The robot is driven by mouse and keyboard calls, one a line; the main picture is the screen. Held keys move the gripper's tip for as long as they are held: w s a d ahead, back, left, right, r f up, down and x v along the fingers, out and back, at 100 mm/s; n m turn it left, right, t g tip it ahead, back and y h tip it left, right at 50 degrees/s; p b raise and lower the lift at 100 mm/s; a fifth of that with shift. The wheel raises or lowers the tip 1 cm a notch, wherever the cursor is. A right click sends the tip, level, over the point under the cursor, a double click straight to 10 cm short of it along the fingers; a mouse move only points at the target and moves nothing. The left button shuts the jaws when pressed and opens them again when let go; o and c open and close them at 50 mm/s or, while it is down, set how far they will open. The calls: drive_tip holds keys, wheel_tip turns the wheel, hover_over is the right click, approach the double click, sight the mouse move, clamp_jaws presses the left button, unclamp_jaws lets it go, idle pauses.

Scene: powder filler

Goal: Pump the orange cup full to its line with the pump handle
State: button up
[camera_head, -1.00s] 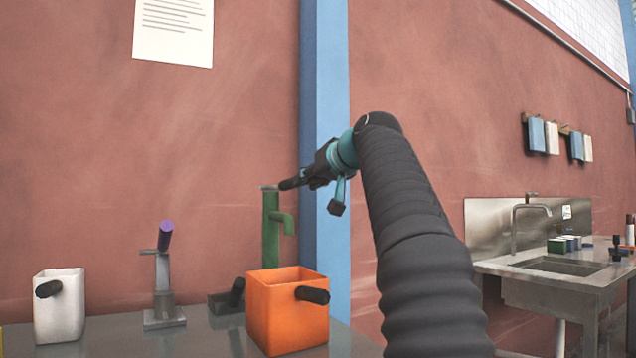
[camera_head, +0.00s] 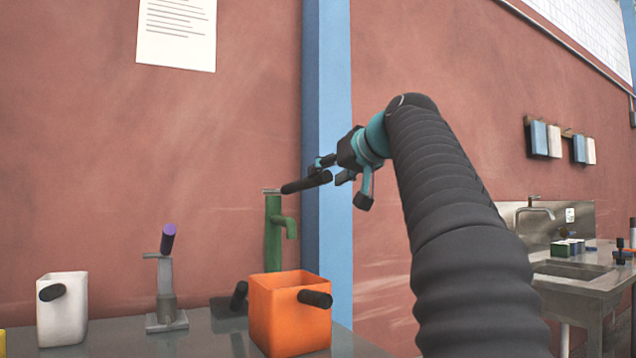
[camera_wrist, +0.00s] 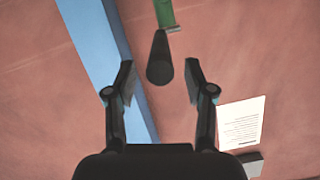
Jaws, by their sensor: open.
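The orange cup (camera_head: 290,315) stands upright on the counter, its black handle facing right and toward me. In the head view it appears below the spout of the green pump (camera_head: 273,235); its inside and fill line are hidden. The black pump handle (camera_head: 305,183) sticks out from the pump's top to the right, tilted slightly up. My gripper (camera_head: 328,168) is open at the handle's free end. In the wrist view, the handle's end (camera_wrist: 160,68) lies between the two spread fingertips (camera_wrist: 160,80), with a gap on both sides.
A white cup (camera_head: 62,310) and a grey pump with a purple-ended handle (camera_head: 166,285) stand at left. A blue post (camera_head: 327,120) rises behind my gripper. A sink counter (camera_head: 590,285) is at right.

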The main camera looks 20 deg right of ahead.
drive_tip(key=v, duration=0.5)
